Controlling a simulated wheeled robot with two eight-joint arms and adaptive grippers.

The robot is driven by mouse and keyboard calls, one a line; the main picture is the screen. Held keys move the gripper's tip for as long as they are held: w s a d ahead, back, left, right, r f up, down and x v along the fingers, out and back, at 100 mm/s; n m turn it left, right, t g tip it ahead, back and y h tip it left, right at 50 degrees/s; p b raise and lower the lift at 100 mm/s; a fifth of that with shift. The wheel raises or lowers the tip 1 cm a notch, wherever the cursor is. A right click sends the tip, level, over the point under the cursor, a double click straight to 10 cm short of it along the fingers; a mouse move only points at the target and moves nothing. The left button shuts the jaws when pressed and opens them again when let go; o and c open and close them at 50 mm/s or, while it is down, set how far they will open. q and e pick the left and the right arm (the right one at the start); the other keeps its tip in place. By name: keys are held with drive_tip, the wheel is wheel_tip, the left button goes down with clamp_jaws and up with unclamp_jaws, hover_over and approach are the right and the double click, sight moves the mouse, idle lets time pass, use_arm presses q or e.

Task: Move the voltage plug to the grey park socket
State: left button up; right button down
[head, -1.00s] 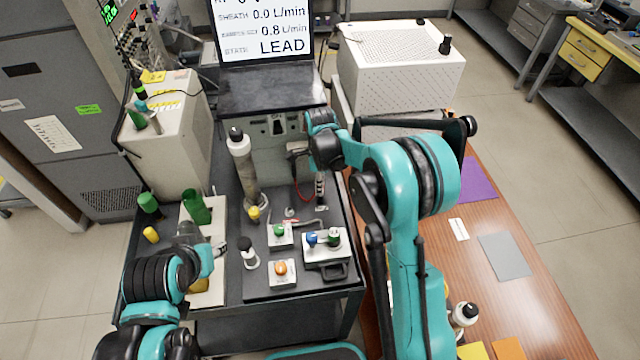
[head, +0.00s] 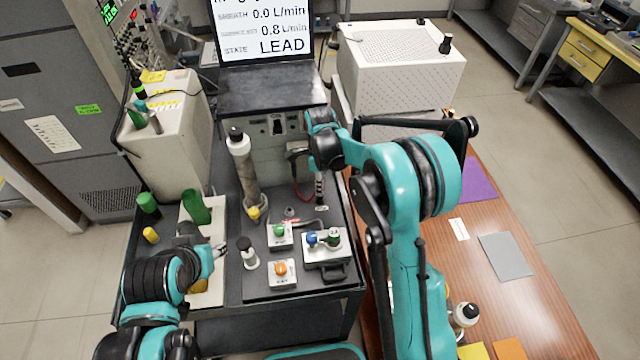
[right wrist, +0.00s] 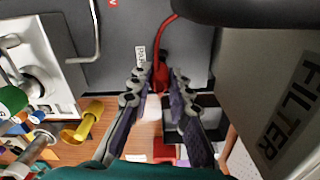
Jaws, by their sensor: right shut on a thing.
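My right gripper (right wrist: 160,90) is shut on the red voltage plug (right wrist: 161,76), which sits between the fingertips. A red cable (right wrist: 158,40) runs up from it. In the head view the right gripper (head: 298,152) is at the front of the grey unit, partly hidden by my arm, with the red cable (head: 304,190) hanging below. My left gripper (head: 214,252) is over the left part of the cart; its finger gap is unclear.
Small boxes with a green knob (head: 279,231) and an orange knob (head: 281,269) stand on the dark cart. A box marked FILTER (right wrist: 283,110) is close on the right in the wrist view.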

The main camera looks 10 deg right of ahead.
drive_tip(key=shift+f+b, duration=1.15)
drive_tip(key=shift+f, duration=0.25)
drive_tip(key=c, duration=1.3)
unclamp_jaws()
drive_tip(key=shift+c, duration=0.2)
wheel_tip(320, 180, up, 12)
